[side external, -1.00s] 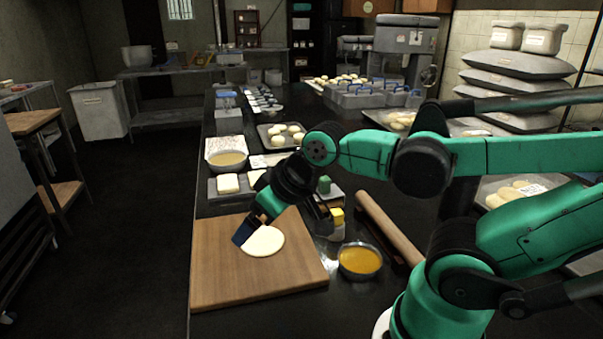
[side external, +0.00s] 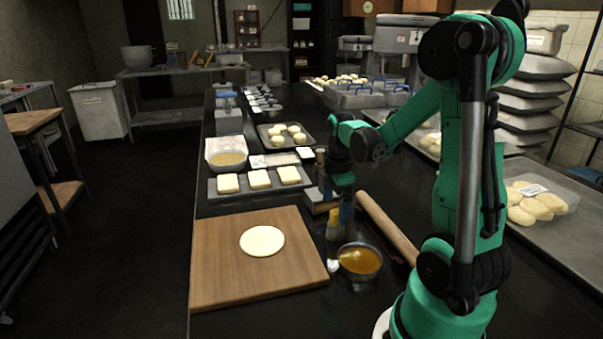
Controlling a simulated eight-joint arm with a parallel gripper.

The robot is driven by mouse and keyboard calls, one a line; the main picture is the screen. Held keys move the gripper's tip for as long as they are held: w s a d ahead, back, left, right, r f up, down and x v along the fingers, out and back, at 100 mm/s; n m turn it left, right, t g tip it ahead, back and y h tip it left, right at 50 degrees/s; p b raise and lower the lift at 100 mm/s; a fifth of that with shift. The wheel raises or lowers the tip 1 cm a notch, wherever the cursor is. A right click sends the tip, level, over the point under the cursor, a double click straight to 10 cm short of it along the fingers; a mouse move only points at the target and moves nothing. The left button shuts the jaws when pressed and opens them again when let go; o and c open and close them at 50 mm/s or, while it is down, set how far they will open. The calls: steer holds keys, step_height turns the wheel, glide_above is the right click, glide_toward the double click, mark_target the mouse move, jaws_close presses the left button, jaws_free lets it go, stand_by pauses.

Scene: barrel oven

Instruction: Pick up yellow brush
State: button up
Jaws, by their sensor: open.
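The yellow item (side external: 333,226), which I take to be the yellow brush, stands between the cutting board and the bowl of orange-yellow liquid. It is small, with a pale lower part, and my gripper partly hides it. My gripper (side external: 339,208) points down right over and beside this item, with its jaws open. A blue fingertip shows at its right. Whether the fingers are around the item or just behind it, I cannot tell.
The wooden cutting board (side external: 218,282) holds a flat dough round (side external: 262,241). The liquid bowl (side external: 359,262) sits close to my gripper, and a rolling pin (side external: 388,229) lies to its right. A tray (side external: 222,190) of pale blocks lies behind the board.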

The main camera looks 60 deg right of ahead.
mark_target(336, 225)
steer(key=shift+s+d+f, duration=0.15)
steer(key=shift+d+f, duration=0.1)
steer(key=shift+f, duration=2.7)
steer(key=c, duration=1.3)
